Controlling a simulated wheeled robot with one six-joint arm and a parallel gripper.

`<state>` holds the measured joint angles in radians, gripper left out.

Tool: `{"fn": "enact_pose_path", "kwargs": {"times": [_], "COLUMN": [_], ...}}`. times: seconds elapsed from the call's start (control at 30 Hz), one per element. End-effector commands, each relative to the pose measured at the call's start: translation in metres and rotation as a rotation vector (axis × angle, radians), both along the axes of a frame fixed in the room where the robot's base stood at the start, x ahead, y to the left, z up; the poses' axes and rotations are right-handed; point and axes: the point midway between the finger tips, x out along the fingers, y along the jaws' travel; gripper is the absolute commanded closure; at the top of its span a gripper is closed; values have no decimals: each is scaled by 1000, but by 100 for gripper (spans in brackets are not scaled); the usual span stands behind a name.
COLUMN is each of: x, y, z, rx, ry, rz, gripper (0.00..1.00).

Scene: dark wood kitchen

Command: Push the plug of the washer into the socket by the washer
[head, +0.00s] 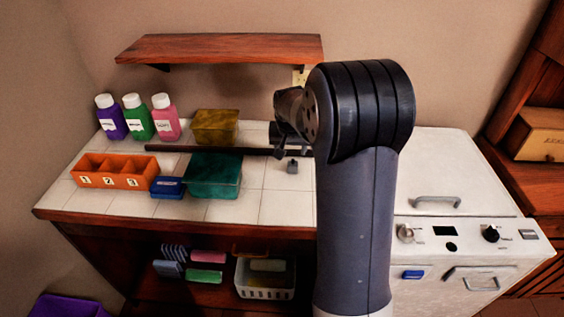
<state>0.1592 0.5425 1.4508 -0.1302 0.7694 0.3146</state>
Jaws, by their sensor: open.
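The white washer (458,178) stands at the right, with a handle on top and knobs on its front. A small grey piece (292,167), which looks like the plug, lies on the tiled counter left of my arm; no cord is clear. A cream wall plate (299,77), which looks like the socket, shows on the back wall under the shelf's right end, partly hidden by my arm. My gripper (282,148) is open, low over the counter, just behind and left of the grey piece. My arm hides part of this area.
A dark bar (205,149) runs across the counter. Behind it are several bottles (138,117) and a yellow box (215,126); in front are an orange divided tray (113,171), a blue box (168,187) and a green box (213,176). A wooden shelf (220,48) hangs above.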

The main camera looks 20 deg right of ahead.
Motion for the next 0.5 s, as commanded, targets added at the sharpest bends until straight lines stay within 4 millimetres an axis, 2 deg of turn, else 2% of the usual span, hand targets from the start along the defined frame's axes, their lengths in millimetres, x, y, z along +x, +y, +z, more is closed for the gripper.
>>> {"fn": "enact_pose_path", "kwargs": {"times": [0.27, 0.5], "x": [0, 11], "y": [0, -5], "z": [-2, -31], "rx": [0, 1], "ry": [1, 5], "rz": [1, 0], "gripper": [44, 44]}}
